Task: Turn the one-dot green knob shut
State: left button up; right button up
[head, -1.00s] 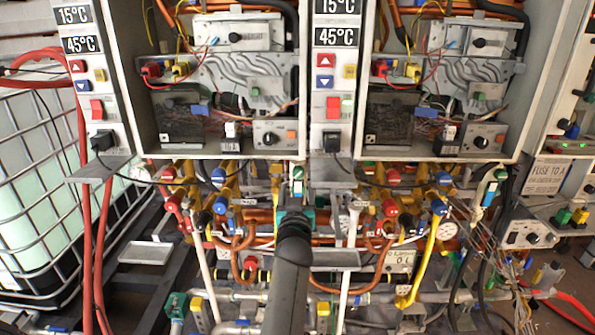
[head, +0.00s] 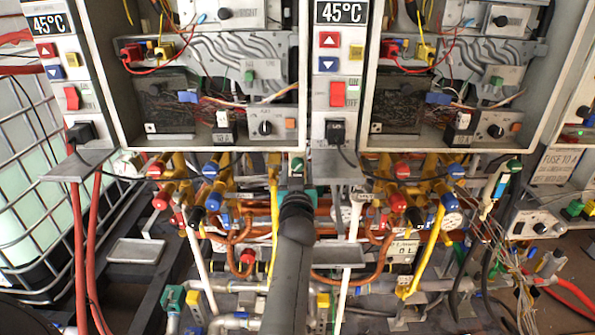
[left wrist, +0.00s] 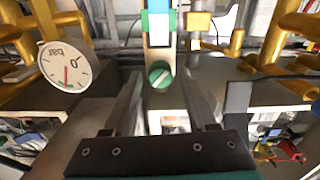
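A round green knob (left wrist: 160,75) with a pale stripe across its face shows at the lower end of a white, blue and green strip in the left wrist view. In the head view a green knob (head: 297,163) shows just beyond the end of my left arm. Any dot marking is too small to read. My left gripper (left wrist: 161,84) is open, with one finger on each side of the knob in the wrist picture; I cannot tell whether they touch it. In the head view the left gripper (head: 296,190) is mostly hidden behind its own wrist. My right gripper is not in view.
Another green-topped knob (head: 514,166) is at the right. Red knobs (head: 403,170), blue knobs (head: 211,170) and yellow pipes crowd both sides. A round gauge (left wrist: 66,67) is left of the fingers. Heater cabinets (head: 218,148) stand above; a cable (left wrist: 272,79) runs at the right.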

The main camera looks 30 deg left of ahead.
pick_arm(q)
grip_shut()
dwell(0.5)
jog(key=m, duration=0.4)
jog(key=shift+a+b, duration=0.1)
jog(key=shift+b, duration=0.2)
jog(key=shift+m, duration=2.7)
jog(key=shift+r, duration=0.1)
jog(key=shift+o, duration=1.2)
grip_release()
